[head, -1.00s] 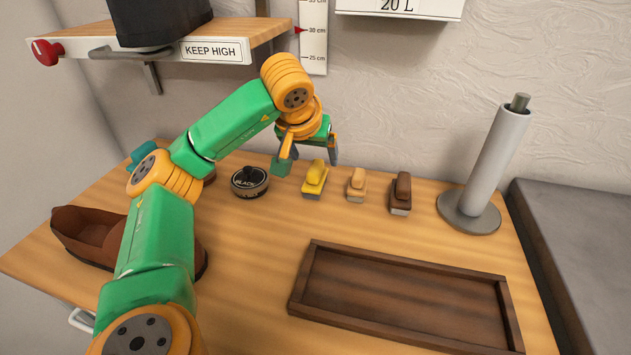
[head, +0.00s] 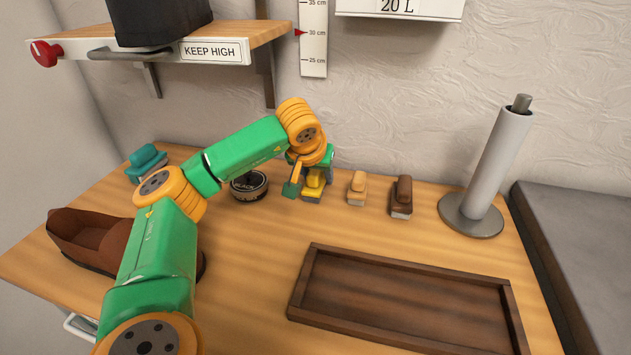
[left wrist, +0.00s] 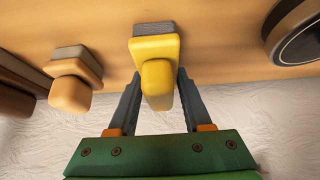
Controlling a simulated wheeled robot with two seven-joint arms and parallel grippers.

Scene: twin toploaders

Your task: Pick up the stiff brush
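Several small brushes stand on the bench; which one is the stiff brush I cannot tell. The yellow brush (head: 313,187) is partly hidden by my left gripper (head: 309,184) in the head view. In the left wrist view, the yellow brush's raised handle (left wrist: 157,82) lies between the two fingers, with its grey bristles at the far side. The fingers look open, one on each side of the handle, with narrow gaps. A tan brush (head: 357,188) and a dark brown brush (head: 401,197) stand to the right. My right gripper is not in view.
A black polish tin (head: 249,187) stands left of the gripper. A brown shoe (head: 92,240) and a teal object (head: 146,163) are further left. An empty wooden tray (head: 405,300) lies in front, and a roll holder (head: 483,170) stands at right. A shelf (head: 170,48) overhangs at upper left.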

